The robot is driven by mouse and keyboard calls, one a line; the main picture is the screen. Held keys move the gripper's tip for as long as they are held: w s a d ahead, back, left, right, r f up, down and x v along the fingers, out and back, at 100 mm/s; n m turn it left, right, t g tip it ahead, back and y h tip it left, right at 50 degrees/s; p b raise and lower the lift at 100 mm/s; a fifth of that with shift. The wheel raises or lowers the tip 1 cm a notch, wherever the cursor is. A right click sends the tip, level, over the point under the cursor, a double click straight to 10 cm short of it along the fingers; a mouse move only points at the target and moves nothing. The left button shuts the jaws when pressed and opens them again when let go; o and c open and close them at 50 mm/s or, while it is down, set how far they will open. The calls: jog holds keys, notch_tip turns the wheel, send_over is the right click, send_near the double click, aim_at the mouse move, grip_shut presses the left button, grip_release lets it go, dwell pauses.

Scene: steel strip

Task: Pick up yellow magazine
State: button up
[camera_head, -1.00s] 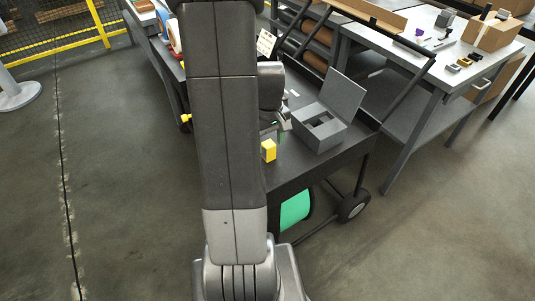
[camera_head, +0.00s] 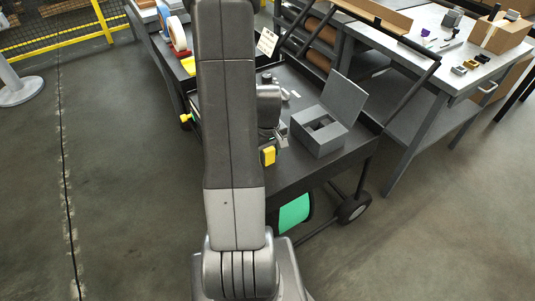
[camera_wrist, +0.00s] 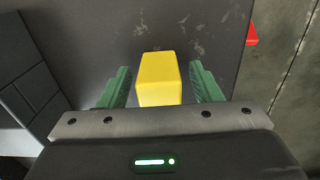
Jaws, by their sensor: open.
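The yellow magazine (camera_wrist: 159,78) is a small yellow block on the dark cart top. In the wrist view it lies between the two green fingers of my gripper (camera_wrist: 160,88), with a gap on each side. My gripper is open and the fingers do not touch the block. In the head view the yellow magazine (camera_head: 268,156) is near the cart's front edge, just below my gripper (camera_head: 278,140), which is partly hidden by my arm.
A grey open-lidded box (camera_head: 318,138) stands on the cart top (camera_head: 300,175) right of the magazine. It shows at the left of the wrist view (camera_wrist: 30,85). A workbench (camera_head: 455,75) stands at the back right.

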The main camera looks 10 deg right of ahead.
jog(key=c, duration=1.1)
jog(key=shift+c, duration=0.2)
